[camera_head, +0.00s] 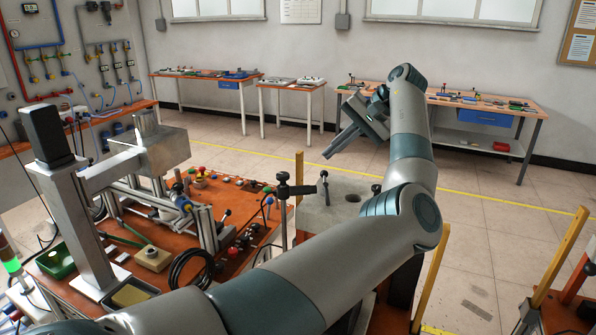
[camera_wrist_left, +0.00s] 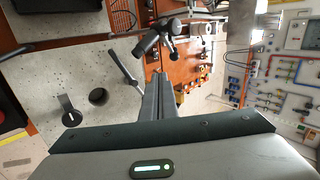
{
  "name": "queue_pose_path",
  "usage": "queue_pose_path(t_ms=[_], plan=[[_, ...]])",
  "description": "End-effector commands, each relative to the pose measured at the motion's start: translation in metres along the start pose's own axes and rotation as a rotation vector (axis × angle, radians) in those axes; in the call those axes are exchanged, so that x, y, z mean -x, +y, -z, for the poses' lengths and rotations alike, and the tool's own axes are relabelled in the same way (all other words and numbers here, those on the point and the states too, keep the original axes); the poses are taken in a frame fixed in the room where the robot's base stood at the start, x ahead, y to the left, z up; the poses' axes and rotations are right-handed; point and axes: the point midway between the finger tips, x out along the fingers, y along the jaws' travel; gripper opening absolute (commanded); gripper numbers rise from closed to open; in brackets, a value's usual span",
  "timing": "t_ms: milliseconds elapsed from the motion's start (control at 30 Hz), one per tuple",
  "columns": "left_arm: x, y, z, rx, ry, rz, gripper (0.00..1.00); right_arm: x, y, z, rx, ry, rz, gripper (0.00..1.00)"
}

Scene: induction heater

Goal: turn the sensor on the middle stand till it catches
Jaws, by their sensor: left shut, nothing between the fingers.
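A black cross-shaped head on an upright post (camera_head: 294,190), which looks like the sensor on its stand, is at the left edge of a grey plate in the head view. It also shows at the top of the left wrist view (camera_wrist_left: 160,38). My left gripper (camera_head: 332,152) is shut and empty, above and beyond the plate in the head view. Its fingers (camera_wrist_left: 158,98) lie together in the wrist view, pointing toward the black head but apart from it. Whether the sensor is caught cannot be told. My right gripper is not in view.
The grey plate (camera_head: 345,212) has a round hole, a black knob (camera_wrist_left: 69,103) and a lever with a black handle (camera_wrist_left: 122,68). An orange bench (camera_head: 245,212) with a heater, hoses and valves stands left. Tables line the back wall. The floor between is clear.

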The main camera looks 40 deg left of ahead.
Motion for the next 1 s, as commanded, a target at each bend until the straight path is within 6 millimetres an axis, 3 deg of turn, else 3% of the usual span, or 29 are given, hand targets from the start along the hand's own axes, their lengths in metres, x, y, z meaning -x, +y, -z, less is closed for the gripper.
queue_pose_path(t_ms=[367, 833, 1000], plan=[[-0.023, -0.001, 0.0, 0.0, -0.002, -0.001, 0.0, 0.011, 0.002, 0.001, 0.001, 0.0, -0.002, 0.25], [-0.102, -0.002, -0.001, 0.0, -0.004, 0.0, 0.0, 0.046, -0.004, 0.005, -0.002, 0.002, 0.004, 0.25], [-0.118, -0.018, -0.001, 0.0, -0.002, -0.001, 0.0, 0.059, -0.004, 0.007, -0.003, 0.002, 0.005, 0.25]])
